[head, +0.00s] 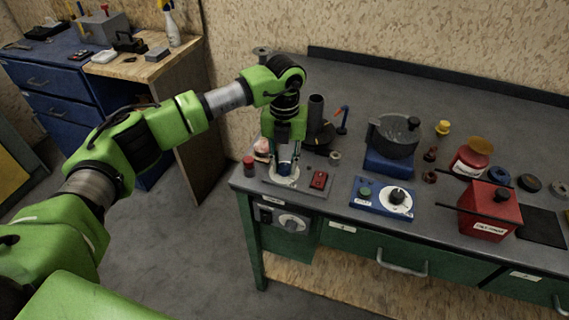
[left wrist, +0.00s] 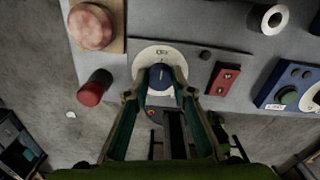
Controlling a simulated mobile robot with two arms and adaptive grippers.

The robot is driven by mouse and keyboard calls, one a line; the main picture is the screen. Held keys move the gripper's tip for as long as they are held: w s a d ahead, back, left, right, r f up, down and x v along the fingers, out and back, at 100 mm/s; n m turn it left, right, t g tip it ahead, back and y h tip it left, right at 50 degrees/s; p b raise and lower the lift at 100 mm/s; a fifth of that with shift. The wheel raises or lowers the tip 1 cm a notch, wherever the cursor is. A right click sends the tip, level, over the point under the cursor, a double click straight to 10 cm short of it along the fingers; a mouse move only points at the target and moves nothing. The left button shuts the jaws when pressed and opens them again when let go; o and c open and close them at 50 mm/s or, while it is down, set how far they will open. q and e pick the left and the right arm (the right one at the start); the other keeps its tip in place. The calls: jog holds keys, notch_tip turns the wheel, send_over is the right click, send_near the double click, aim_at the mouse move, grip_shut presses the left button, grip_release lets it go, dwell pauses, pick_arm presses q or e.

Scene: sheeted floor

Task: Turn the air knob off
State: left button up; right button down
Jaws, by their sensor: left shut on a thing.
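The air knob (left wrist: 161,74) is a blue cap with a light pointer line, on a round white dial (left wrist: 150,55) with small dark print too blurred to read for certain. In the left wrist view the line points roughly up, toward the print. My left gripper (left wrist: 160,82) is shut on the knob, one finger at each side. In the head view my left gripper (head: 287,164) reaches straight down to the dial (head: 284,180) at the bench's front left corner and hides most of the knob. My right gripper is not in view.
A red switch box (head: 319,180) is right of the dial, and a red cylinder (head: 248,164) is to its left. A dark upright tube (head: 316,108) stands behind. A blue control box (head: 383,197), a pot (head: 394,136) and a red box (head: 490,211) are farther right.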

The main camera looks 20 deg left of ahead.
aim_at(284, 166)
pick_arm(q)
jog(key=shift+n, duration=0.3)
jog(key=o, duration=1.1)
jog(key=shift+o, duration=0.2)
jog(key=shift+r, duration=0.15)
notch_tip(284, 166, up, 12)
